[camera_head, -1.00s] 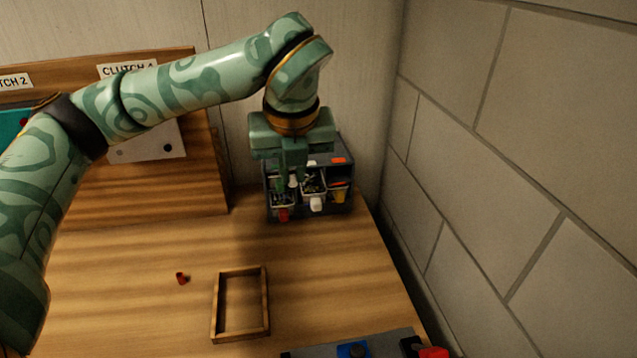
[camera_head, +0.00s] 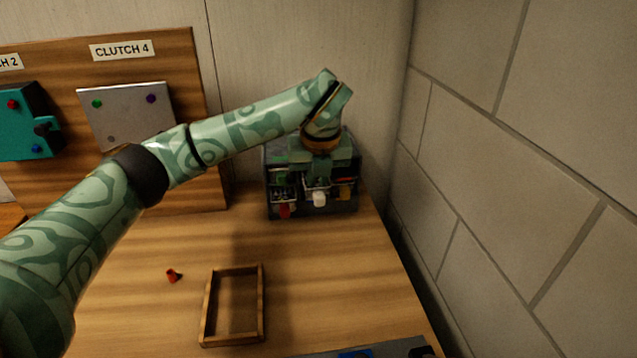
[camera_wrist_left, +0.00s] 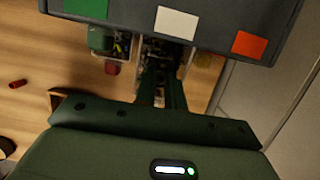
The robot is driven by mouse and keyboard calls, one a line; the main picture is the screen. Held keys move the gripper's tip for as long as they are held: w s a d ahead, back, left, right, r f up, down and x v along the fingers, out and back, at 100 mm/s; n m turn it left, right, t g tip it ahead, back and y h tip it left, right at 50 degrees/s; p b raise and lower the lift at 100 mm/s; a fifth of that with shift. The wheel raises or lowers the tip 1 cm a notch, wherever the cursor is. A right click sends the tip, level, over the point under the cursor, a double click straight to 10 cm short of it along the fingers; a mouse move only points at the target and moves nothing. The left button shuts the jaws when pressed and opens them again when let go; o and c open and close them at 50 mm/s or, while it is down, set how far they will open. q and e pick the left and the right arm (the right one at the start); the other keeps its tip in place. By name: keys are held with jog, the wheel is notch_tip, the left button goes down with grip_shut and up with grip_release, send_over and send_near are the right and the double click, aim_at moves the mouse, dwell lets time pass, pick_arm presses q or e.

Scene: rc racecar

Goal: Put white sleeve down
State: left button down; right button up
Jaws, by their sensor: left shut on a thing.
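My left gripper (camera_head: 318,188) reaches down in front of the grey organizer (camera_head: 350,208), over its middle bin with the white front tab (camera_head: 319,199). It is shut on the white sleeve, which the fingers and bin hide now. In the left wrist view my fingers (camera_wrist_left: 162,104) point into the middle of the organizer, below the white label (camera_wrist_left: 177,22). How far the fingertips are inside the bin cannot be told. My right gripper is not in view.
A bin with a red tab (camera_head: 284,211) is left of the white one, and a yellow piece (camera_head: 346,191) is right. A small red sleeve (camera_head: 172,275) and an empty wooden frame (camera_head: 207,305) lie on the table. A block wall (camera_head: 530,150) stands close on the right.

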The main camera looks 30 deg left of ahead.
pick_arm(q)
jog(key=c, duration=1.8)
grip_release()
jog(key=shift+o, duration=0.2)
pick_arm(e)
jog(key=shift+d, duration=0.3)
